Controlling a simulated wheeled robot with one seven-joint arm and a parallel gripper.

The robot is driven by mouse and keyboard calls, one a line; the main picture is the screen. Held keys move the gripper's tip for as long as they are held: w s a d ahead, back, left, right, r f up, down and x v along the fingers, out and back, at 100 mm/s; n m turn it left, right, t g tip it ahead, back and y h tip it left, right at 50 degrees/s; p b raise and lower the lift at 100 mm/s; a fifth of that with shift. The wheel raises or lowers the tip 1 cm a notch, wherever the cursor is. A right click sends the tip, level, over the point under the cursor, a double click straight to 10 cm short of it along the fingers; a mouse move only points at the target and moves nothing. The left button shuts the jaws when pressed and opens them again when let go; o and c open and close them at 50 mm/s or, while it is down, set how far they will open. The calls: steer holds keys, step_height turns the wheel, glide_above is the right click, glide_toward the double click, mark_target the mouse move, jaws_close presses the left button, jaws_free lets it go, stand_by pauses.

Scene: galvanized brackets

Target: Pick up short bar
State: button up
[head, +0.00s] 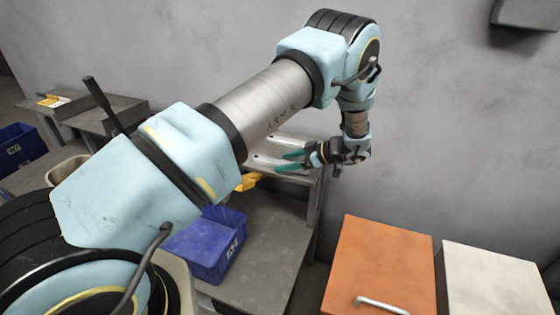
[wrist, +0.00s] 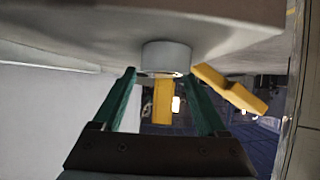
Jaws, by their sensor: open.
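My gripper (head: 284,161) is open beside the grey shelf unit, its teal fingers pointing left in the head view. In the wrist view, my gripper (wrist: 160,76) has its fingers apart, with an upright yellow piece (wrist: 162,103) seen in the gap. A short grey cylinder (wrist: 167,57) shows at the fingertips, against a grey surface. A second, angled yellow piece (wrist: 231,88) is just right of the right finger. A yellow part (head: 248,182) also shows at the shelf in the head view, partly behind my arm. I cannot tell which of these is the short bar.
A blue bin (head: 228,262) stands on the grey bench (head: 268,235) below the shelf. An orange cabinet (head: 385,260) and a white cabinet (head: 495,278) stand at the right. Another blue bin (head: 20,145) is at the far left. The grey wall (head: 440,120) is close behind my arm.

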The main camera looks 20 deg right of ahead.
jaws_close()
stand_by(0.6)
